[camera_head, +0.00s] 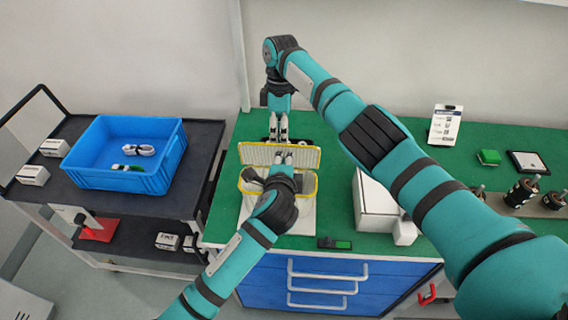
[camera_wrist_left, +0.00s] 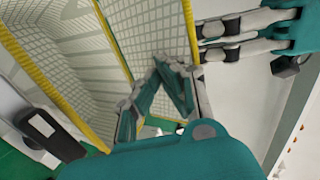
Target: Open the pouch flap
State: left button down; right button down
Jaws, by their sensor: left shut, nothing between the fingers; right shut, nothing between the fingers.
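In the left wrist view the grid-lined flap (camera_wrist_left: 75,50) fills the left and centre. My left gripper (camera_head: 283,158) is shut and empty, in front of the flap's lining. Its fingers (camera_wrist_left: 165,92) show close to the lining; contact is unclear. My right gripper (camera_head: 279,138) is shut and empty at the flap's top edge, and its fingers (camera_wrist_left: 225,38) reach the yellow edge. My left wrist hides part of the pouch.
A blue crate (camera_head: 125,181) sits on the dark cart at left. Dark fixtures (camera_head: 524,190) and a framed panel (camera_head: 528,163) are farther right.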

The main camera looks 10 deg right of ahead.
jog(key=shift+s+a+f, duration=0.1)
jog(key=shift+s+f, duration=0.25)
jog(key=shift+f, duration=0.3)
jog(key=c, duration=1.4)
grip_release()
jog(key=shift+w+r, duration=0.1)
jog(key=shift+r, duration=0.1)
